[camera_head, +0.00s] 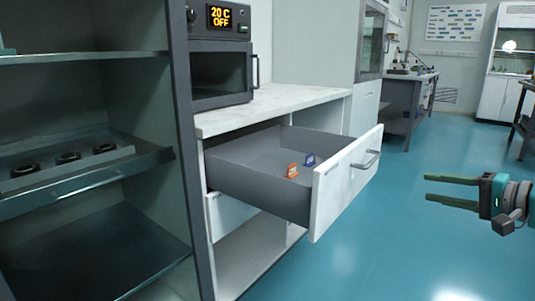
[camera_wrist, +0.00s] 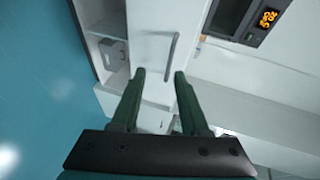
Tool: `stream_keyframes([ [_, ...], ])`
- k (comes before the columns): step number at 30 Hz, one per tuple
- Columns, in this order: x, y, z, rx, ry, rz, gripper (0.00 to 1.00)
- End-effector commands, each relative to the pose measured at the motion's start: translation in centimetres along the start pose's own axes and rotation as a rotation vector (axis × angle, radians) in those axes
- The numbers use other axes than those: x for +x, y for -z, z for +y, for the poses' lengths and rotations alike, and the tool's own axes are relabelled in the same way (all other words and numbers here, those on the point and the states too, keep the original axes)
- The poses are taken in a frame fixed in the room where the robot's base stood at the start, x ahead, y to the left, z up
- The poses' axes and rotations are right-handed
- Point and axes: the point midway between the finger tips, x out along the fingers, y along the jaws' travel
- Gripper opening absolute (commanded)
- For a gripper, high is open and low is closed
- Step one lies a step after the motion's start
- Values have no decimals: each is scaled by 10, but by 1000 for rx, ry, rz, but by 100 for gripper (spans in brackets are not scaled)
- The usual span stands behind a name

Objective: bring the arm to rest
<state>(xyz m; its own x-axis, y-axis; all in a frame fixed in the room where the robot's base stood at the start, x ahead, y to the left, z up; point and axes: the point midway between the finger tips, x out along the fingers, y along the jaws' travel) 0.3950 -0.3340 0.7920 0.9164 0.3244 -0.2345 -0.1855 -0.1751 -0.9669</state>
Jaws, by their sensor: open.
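My gripper (camera_head: 452,190) is at the right of the head view, over the blue floor. Its two green fingers are apart with nothing between them. In the wrist view, my gripper (camera_wrist: 158,76) points toward the white drawer front (camera_wrist: 152,45) and its handle (camera_wrist: 170,57). The fingers are clear of the handle in the head view.
An open drawer (camera_head: 255,163) holds an orange item (camera_head: 292,171) and a blue item (camera_head: 309,160). Its handle (camera_head: 366,160) faces my gripper. An oven (camera_head: 220,75) stands on the counter (camera_head: 265,105). A shelf unit (camera_head: 85,180) is at left. The floor (camera_head: 420,245) is clear.

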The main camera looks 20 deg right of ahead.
Motion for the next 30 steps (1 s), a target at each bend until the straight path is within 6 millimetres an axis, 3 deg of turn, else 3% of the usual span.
stream_keyframes([
  [5, 28, -32, -9, -45, -49, -82, 45],
  [11, 66, -88, -15, -121, -135, -212, 45],
  [14, 88, -130, -15, -178, -202, -307, 45],
  [19, 118, -238, 5, -334, -388, -530, 45],
  [21, 119, -283, 22, -410, -483, -624, 45],
  [24, 105, -340, 54, -527, -633, -750, 45],
  [27, 77, -379, 90, -637, -785, -850, 45],
  [30, 44, -399, 123, -731, -930, -922, 45],
])
